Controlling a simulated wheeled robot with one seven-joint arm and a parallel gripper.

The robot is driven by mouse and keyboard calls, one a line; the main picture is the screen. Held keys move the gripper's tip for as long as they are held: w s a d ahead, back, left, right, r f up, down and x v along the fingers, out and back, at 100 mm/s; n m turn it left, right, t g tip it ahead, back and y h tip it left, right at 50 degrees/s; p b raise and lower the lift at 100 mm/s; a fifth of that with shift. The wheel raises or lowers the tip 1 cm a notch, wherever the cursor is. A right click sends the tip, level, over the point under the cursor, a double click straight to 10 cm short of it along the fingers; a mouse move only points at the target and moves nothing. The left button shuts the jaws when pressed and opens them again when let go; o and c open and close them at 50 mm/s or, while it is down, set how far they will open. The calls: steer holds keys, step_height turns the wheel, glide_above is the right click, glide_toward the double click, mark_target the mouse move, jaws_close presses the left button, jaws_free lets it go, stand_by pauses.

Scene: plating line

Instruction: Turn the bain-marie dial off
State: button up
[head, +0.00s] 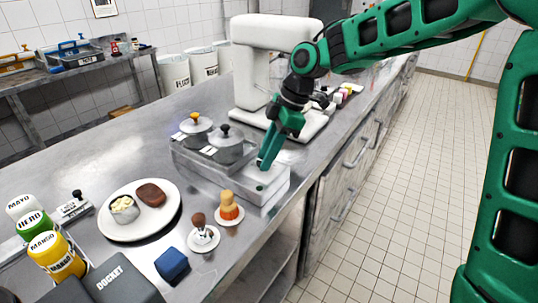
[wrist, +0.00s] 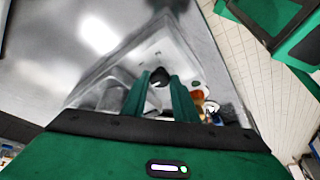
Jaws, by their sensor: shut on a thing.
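My gripper (head: 263,164) points down onto that panel. In the wrist view, my gripper (wrist: 158,84) has its two green fingers closed around the black dial (wrist: 158,76). In the head view the fingers hide the dial. The dial's marking and setting cannot be read.
A white mixer (head: 262,55) stands behind my gripper. A plate (head: 112,222) with food, two small saucers with brushes or similar items, a blue block (head: 171,264) and bottles (head: 56,254) are nearer. The tiled floor (head: 400,190) on the right is clear.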

steer(key=shift+a, duration=0.1)
stand_by(0.3)
steer(key=o, duration=1.1)
steer(key=shift+c, duration=0.2)
steer(key=v, duration=1)
steer(key=shift+r, duration=0.4)
steer(key=shift+w, duration=0.1)
